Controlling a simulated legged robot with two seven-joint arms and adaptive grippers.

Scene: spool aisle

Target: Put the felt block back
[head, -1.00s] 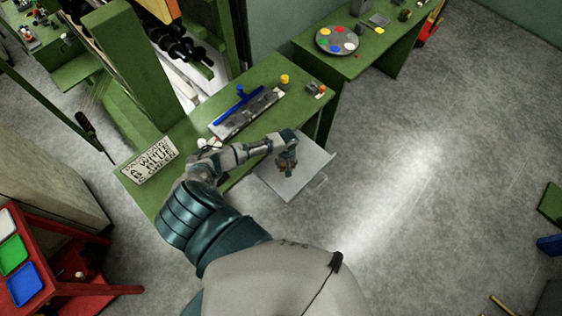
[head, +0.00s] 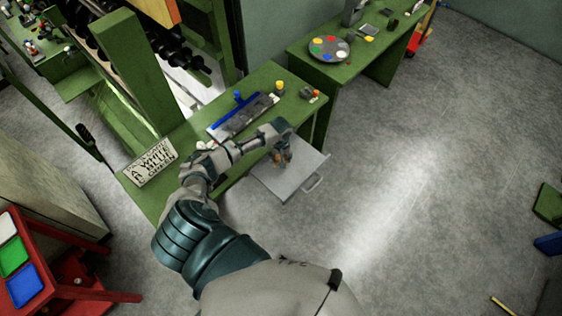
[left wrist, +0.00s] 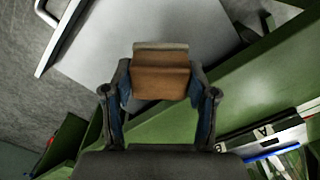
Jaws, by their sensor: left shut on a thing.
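My left gripper (head: 282,158) is shut on the felt block (left wrist: 162,76), a brown block with a paler grey-tan strip along its far edge. In the left wrist view the block sits between the two fingers. In the head view the gripper is over the pulled-out light grey drawer (head: 291,185) at the front of the green bench (head: 183,132). The drawer also fills the upper middle of the left wrist view (left wrist: 120,35). I cannot tell whether the block touches it. My right gripper is not in view.
On the bench are a lettered sign (head: 151,162), a grey tray with a blue-handled tool (head: 238,110), a yellow cup (head: 279,86) and small items. A second green bench holds a round paint palette (head: 329,49). A red cart (head: 70,270) stands lower left. Floor at right is mostly clear.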

